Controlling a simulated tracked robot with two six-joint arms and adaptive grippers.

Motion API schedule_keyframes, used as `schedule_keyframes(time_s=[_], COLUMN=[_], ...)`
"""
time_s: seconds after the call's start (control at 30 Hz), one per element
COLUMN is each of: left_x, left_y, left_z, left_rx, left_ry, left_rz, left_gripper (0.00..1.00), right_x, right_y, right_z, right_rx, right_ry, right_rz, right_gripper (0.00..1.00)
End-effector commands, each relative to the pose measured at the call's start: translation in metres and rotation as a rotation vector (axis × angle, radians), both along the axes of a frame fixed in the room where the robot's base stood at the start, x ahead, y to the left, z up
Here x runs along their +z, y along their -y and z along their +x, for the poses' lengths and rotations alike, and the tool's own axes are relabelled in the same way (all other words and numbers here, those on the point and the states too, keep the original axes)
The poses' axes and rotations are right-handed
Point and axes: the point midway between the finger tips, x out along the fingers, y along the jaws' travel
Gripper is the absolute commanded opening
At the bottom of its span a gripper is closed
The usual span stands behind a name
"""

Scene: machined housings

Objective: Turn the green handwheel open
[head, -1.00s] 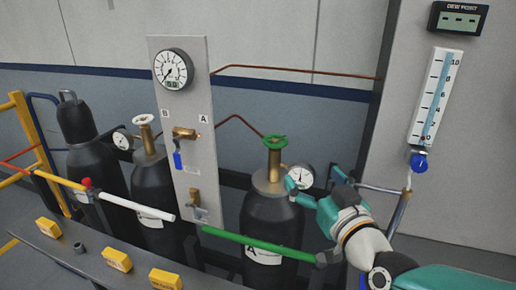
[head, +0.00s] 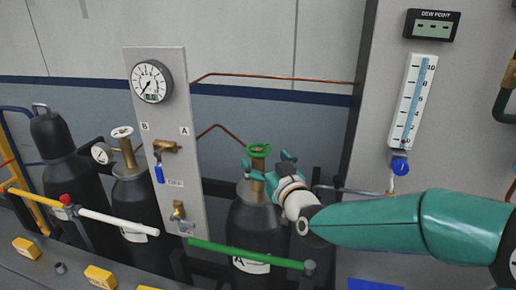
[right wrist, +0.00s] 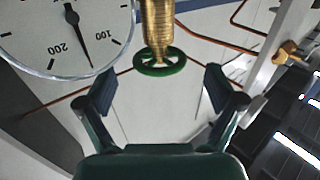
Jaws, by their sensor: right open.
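The green handwheel (head: 259,150) sits on top of the brass valve of the dark cylinder (head: 252,215) labelled A. My right gripper (head: 267,167) is open at the valve, close to and just below the wheel in the head view, and hides part of the brass stem. In the right wrist view the handwheel (right wrist: 160,62) and its brass stem (right wrist: 158,25) lie between and beyond the two open fingers (right wrist: 160,95). I see no finger touching the wheel. My left gripper is not in view.
A pressure gauge (right wrist: 70,35) is close by in the right wrist view. A green bar (head: 245,253) crosses before cylinder A. The grey panel (head: 185,215) with gauge and valves stands to the left. A flowmeter (head: 411,100) hangs at right.

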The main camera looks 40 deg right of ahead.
Motion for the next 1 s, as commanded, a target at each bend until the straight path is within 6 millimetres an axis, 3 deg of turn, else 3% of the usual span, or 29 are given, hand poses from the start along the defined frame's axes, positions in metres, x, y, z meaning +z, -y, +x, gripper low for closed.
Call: schedule_keyframes(time_s=[0.1,0.3,0.67,1.0], left_x=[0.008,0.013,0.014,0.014], left_y=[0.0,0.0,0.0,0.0], left_z=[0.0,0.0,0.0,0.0], left_rx=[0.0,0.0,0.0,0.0], left_ry=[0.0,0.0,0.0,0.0], left_rz=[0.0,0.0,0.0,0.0], left_gripper=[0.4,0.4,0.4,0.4], right_x=[0.001,0.001,0.0,0.0], right_y=[0.005,0.01,0.011,0.011], right_z=[0.02,0.039,0.043,0.042], right_rx=[0.0,-0.001,-0.002,-0.002], right_ry=[-0.002,0.0,0.001,0.001], right_rz=[0.0,-0.001,0.0,0.0], right_gripper=[0.93,0.93,0.93,0.36])
